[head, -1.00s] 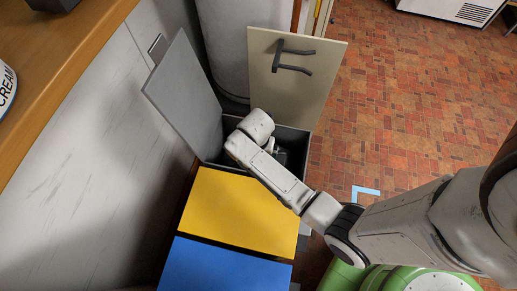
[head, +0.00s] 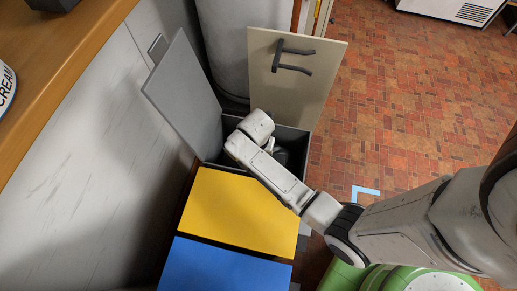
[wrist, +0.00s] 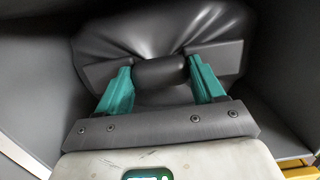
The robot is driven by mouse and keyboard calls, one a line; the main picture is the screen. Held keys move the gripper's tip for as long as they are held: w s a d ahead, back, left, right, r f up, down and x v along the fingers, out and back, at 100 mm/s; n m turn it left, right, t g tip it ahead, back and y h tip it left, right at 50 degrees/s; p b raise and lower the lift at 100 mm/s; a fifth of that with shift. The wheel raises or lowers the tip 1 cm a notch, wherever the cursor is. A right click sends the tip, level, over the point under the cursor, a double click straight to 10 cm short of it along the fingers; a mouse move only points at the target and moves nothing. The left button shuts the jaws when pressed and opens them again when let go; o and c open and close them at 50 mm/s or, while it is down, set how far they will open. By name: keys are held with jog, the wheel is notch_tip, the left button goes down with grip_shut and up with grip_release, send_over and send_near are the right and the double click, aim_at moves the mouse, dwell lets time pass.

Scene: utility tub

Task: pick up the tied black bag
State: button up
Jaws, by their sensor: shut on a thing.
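The tied black bag (wrist: 195,22) fills the upper middle of the wrist view, dark and shiny, inside a grey bin. Its thick rounded neck (wrist: 160,72) lies between the two teal fingers of my gripper (wrist: 162,82), which is shut on it. In the head view a small dark part of the bag (head: 281,157) shows inside the open bin (head: 297,140). My arm reaches down into the bin there and hides my fingers and most of the bag.
The bin's grey lid (head: 183,95) stands open on the left and a beige panel with a dark handle (head: 292,85) stands behind. Yellow (head: 240,212) and blue (head: 222,265) lids lie in front. A wooden counter (head: 75,60) runs along the left. Tiled floor on the right is open.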

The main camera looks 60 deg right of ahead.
grip_shut()
jog(key=shift+r, duration=0.1)
